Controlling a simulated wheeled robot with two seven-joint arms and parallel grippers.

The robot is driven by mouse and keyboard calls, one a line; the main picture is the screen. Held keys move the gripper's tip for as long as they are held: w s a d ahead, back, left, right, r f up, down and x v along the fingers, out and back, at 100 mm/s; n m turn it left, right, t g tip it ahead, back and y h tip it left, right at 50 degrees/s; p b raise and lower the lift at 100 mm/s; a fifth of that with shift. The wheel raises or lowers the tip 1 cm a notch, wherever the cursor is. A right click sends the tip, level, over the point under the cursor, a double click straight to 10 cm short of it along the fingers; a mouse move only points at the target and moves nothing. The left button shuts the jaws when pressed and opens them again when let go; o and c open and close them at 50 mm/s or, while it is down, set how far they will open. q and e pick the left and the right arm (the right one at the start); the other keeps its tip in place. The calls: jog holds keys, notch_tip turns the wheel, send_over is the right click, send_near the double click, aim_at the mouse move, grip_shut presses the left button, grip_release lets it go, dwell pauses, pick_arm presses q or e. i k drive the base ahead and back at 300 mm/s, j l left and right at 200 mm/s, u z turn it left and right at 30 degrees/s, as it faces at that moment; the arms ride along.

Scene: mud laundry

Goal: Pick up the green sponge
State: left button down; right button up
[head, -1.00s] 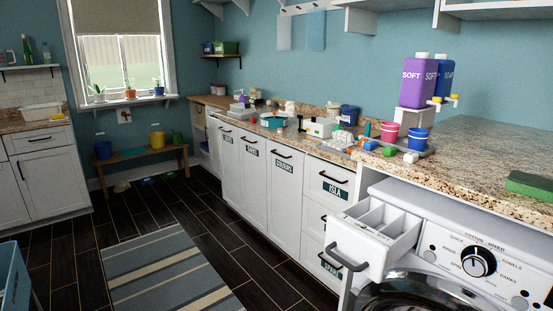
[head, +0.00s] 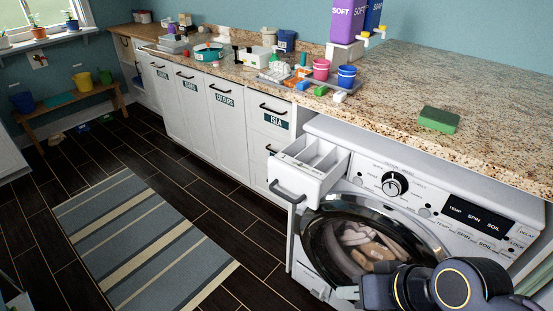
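The green sponge (head: 438,120) lies flat on the granite countertop (head: 480,147), right of the middle, above the washing machine. It is a rectangular block with a darker green top. Nothing touches it. My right gripper (head: 347,292) shows at the bottom, low in front of the washing machine door, well below the sponge and to its left. Only a small pale tip of it is seen beyond my dark arm, so its opening cannot be made out. My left gripper is not in view.
The washing machine (head: 400,215) stands under the counter with its detergent drawer (head: 312,165) pulled out. A pink cup (head: 321,69), a blue cup (head: 346,77) and small blocks stand left of the sponge. Soap dispensers (head: 346,22) stand behind. The counter around the sponge is clear.

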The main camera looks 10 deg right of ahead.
aim_at(437, 119)
jog(key=z, duration=1.55)
